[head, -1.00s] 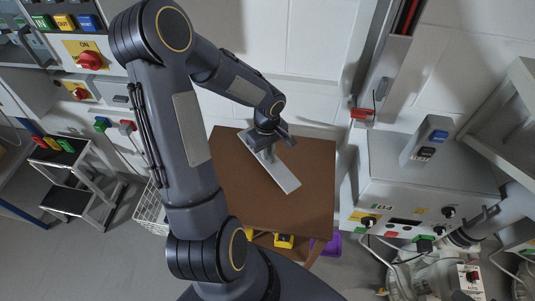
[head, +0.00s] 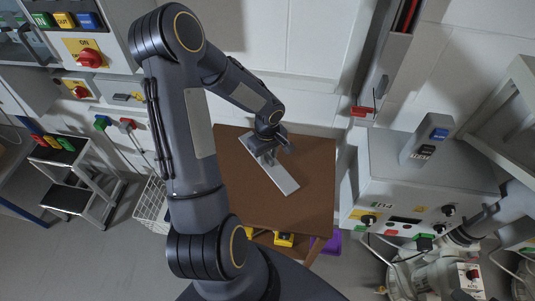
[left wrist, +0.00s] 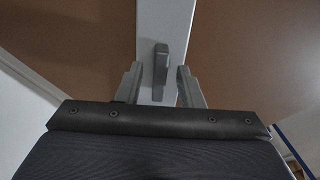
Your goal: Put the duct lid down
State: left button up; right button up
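The duct lid (head: 282,178) is a long, narrow light-grey plate. It lies flat on the brown table top, slanting from upper left to lower right. My left gripper (head: 276,153) is over its upper half. In the left wrist view the lid (left wrist: 165,20) runs up the middle, with a grey upright handle (left wrist: 161,62) on it. The two fingers of my left gripper (left wrist: 160,88) stand apart on either side of the handle, with a gap on both sides. My right gripper is not in view.
The brown table (head: 315,165) has bare room right of and below the lid. A grey control box (head: 425,180) stands to the right. A white wire basket (head: 152,205) and a step stool (head: 72,180) are to the left. Yellow items (head: 284,240) sit under the table.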

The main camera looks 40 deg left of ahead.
aim_at(268, 156)
pick_arm(q)
jog(key=shift+r, duration=0.35)
notch_tip(268, 156, up, 11)
jog(key=s+d+r+m+t+h, duration=0.3)
jog(key=s+d+r+m+t, duration=0.2)
jog(key=s+d+r+m, duration=0.7)
jog(key=s+d+m, duration=0.1)
jog(key=s, duration=0.2)
jog(key=shift+s+t+h, duration=0.3)
jog(key=shift+s+h, duration=0.05)
jog(key=shift+h, duration=0.05)
